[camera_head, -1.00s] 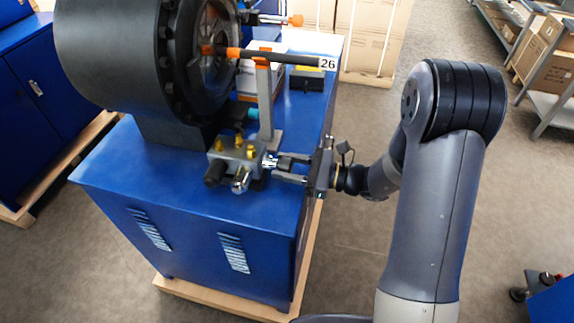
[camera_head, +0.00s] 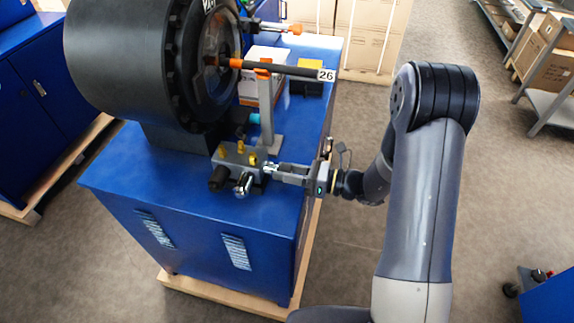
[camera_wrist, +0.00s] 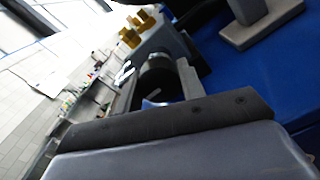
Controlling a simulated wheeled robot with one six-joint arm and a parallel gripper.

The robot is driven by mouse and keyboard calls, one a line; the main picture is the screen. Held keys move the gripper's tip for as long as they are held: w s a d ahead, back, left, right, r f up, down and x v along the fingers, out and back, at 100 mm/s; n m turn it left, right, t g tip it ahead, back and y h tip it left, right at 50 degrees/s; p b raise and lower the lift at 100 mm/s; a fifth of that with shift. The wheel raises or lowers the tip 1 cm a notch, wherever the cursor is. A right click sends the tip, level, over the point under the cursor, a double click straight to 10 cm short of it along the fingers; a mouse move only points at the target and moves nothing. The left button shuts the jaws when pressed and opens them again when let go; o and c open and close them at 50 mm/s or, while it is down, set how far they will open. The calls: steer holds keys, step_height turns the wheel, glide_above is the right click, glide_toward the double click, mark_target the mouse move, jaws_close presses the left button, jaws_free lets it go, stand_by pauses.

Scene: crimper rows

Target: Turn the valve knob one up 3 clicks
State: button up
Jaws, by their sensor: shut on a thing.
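The grey valve block (camera_head: 238,165) with brass fittings sits on the blue cabinet top, below the large black crimper head. My gripper (camera_head: 273,169) reaches in from the right and is shut on this knob. No click marking on the knob is legible.
A black knob (camera_head: 218,179) and a silver cylindrical part (camera_head: 243,185) stick out of the block's front.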

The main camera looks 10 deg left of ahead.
steer(key=m+p, duration=0.1)
steer(key=m, duration=0.1)
steer(key=m+p, duration=0.1)
steer(key=shift+r+m, duration=0.2)
steer(key=shift+m, duration=0.2)
steer(key=m+p, duration=0.2)
steer(key=m, duration=0.2)
steer(key=shift+f+p, duration=0.1)
steer(key=shift+p, duration=0.3)
steer(key=shift+m, duration=0.3)
steer(key=o, duration=1)
steer(key=d, duration=0.3)
steer(key=s+d+b, duration=0.1)
steer(key=d, duration=0.3)
steer(key=d+b, duration=0.1)
steer(key=d, duration=0.2)
steer(key=shift+s+d, duration=0.25)
steer(key=shift+d, duration=0.1)
steer(key=shift+a, duration=0.1)
